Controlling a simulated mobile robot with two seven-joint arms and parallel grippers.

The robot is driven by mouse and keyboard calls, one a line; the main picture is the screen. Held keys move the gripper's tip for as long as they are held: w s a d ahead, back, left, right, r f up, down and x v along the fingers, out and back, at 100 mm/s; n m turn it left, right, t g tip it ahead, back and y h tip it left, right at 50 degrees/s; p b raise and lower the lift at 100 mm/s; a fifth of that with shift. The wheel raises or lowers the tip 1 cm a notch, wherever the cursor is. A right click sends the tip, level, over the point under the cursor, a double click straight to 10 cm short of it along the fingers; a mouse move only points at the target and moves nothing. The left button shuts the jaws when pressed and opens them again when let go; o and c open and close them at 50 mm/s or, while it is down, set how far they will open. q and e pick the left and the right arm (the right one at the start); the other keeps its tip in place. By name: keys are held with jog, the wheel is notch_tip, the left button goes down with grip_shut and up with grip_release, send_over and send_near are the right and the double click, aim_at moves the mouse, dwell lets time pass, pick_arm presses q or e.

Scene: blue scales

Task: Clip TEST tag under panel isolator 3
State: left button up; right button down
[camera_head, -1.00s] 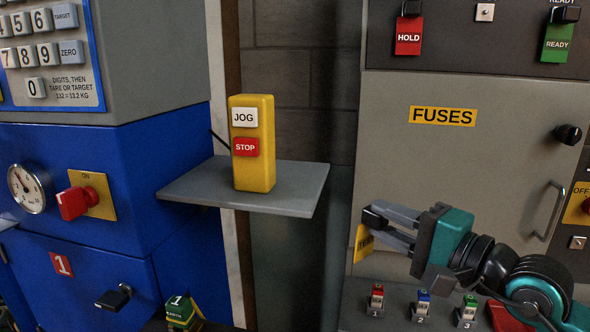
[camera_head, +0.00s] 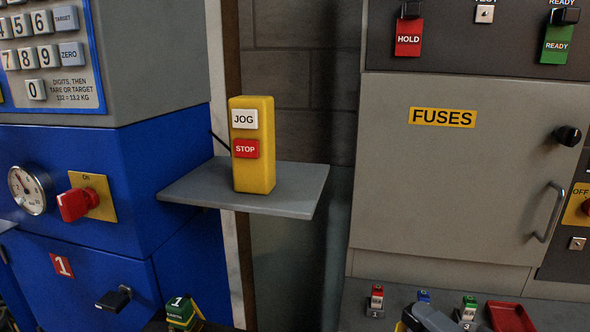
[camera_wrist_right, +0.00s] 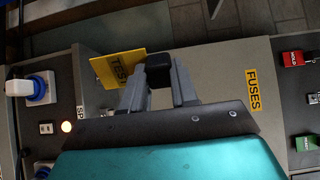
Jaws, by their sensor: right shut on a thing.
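The yellow TEST tag (camera_wrist_right: 120,66) is between the fingers of my right gripper (camera_wrist_right: 157,72) in the wrist view, sticking out to the left. The gripper is shut on it, in front of the grey panel. In the head view only a grey part of the right gripper (camera_head: 428,318) shows at the bottom edge, and the tag is hidden. A red knob on a yellow OFF plate (camera_head: 574,212) is cut by the right edge, with a small white square plate (camera_head: 577,243) below it. Its number cannot be read. My left gripper is not in view.
The FUSES door (camera_head: 450,170) has a protruding handle (camera_head: 548,215) and black knob (camera_head: 568,135). Red HOLD (camera_head: 408,38) and green READY (camera_head: 557,45) tags hang above. Small numbered blocks and a red tray (camera_head: 510,316) sit on the ledge below. A grey shelf (camera_head: 290,200) carries the JOG/STOP box (camera_head: 254,172).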

dwell(0.3)
jog(key=s+a+r+n+g+y, duration=0.1)
jog(key=a+r+n+g+y, duration=0.2)
jog(key=a, duration=0.3)
jog(key=s+a+r+n+g+y, duration=0.1)
jog(key=a+r+n+g+y, duration=0.2)
jog(key=a+n+g+y, duration=0.2)
jog(key=shift+a+r+g, duration=0.3)
jog(key=shift+a+g, duration=0.4)
jog(key=shift+a, duration=0.4)
jog(key=w+a+f+n+g+y, duration=0.1)
jog(key=w+a+f+n+g, duration=0.1)
jog(key=a+f+n+g, duration=0.2)
jog(key=shift+w+f+n+g, duration=0.3)
jog(key=shift+w+f+g, duration=0.1)
jog(key=shift+g, duration=1.1)
jog(key=shift+r, duration=0.1)
jog(key=s+d+r+m+t+h, duration=0.2)
jog(key=d+r+m+t, duration=0.6)
jog(key=t, duration=0.4)
jog(key=shift+s+r+h, duration=0.4)
jog(key=shift+r+h, duration=0.25)
jog(key=shift+h, duration=0.25)
